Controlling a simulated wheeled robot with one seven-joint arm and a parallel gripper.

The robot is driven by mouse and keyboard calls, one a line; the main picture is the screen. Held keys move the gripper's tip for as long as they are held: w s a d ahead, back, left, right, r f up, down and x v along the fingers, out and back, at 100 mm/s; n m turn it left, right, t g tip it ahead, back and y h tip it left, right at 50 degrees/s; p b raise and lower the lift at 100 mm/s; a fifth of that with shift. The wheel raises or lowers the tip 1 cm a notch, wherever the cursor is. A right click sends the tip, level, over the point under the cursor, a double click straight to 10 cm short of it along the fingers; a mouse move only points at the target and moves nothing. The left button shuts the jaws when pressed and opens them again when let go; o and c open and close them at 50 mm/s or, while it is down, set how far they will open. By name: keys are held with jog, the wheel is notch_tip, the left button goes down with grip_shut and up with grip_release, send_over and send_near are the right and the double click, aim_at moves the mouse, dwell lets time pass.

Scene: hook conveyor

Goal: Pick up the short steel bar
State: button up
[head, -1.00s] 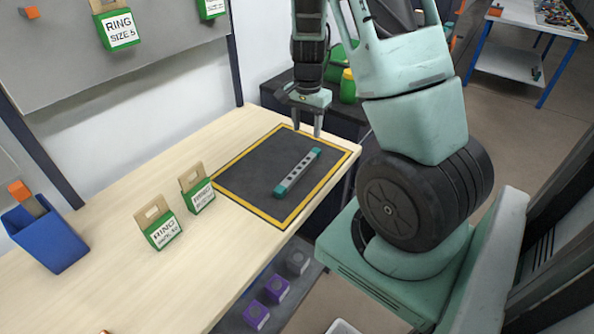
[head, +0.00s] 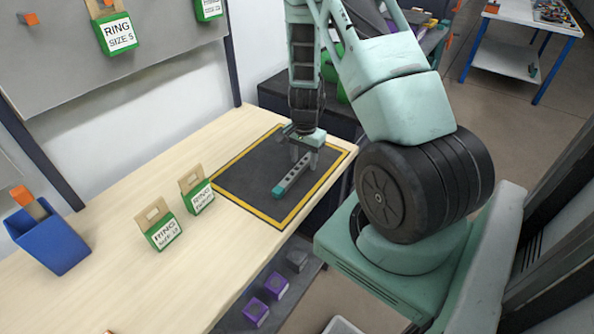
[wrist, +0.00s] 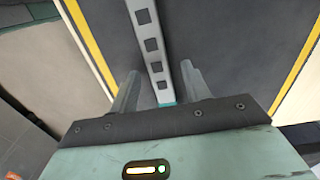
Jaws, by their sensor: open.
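The short steel bar (head: 291,177) lies on the dark mat (head: 243,178) with the yellow border. It is grey with a row of square dark holes and teal ends; its near teal end shows in the head view. My gripper (head: 304,164) is down over the bar's far part, pointing at the mat. In the wrist view the bar (wrist: 150,40) runs between the two open fingers of my gripper (wrist: 158,88), with a gap on each side. The bar's other end is partly hidden by the gripper body.
Two green ring boxes (head: 163,232) (head: 198,196) stand on the wooden bench (head: 120,270), left of the mat. A blue bin (head: 50,243) is at the far left. Purple blocks (head: 255,313) sit on a lower shelf. The mat around the bar is clear.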

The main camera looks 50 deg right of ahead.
grip_shut()
